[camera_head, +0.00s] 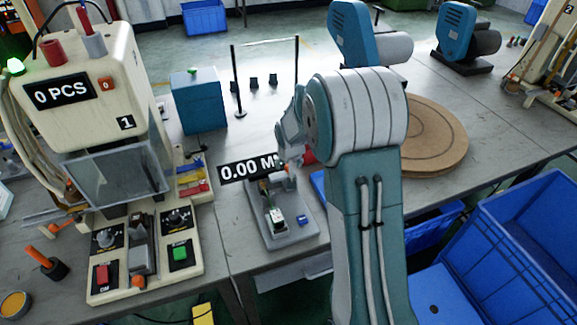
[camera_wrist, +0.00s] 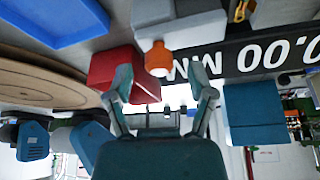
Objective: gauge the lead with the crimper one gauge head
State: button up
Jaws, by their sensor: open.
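A grey gauge stand (camera_head: 297,235) sits on the table by the front edge, with a black display reading 0.00 (camera_head: 240,169) at its back. A small white-and-green piece (camera_head: 278,218) and a small blue block (camera_head: 303,220) sit on it. In the wrist view, the display (camera_wrist: 270,58) appears inverted. A red block (camera_wrist: 113,68) and an orange knob (camera_wrist: 158,58) lie beyond my gripper (camera_wrist: 164,88). My gripper is open, with nothing seen between its fingertips. In the head view my gripper (camera_head: 287,158) is behind the stand, partly hidden by my arm. I cannot clearly identify the lead.
Crimper one (camera_head: 90,85), marked 1 and reading 0 PCS, stands left. A teal box (camera_head: 199,102) and a thin black frame (camera_head: 237,80) stand behind. A round brown board (camera_head: 437,130) lies right of my arm. Blue bins (camera_head: 520,235) fill the lower right.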

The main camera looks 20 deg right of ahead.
jog(key=shift+x, duration=0.8)
grip_shut()
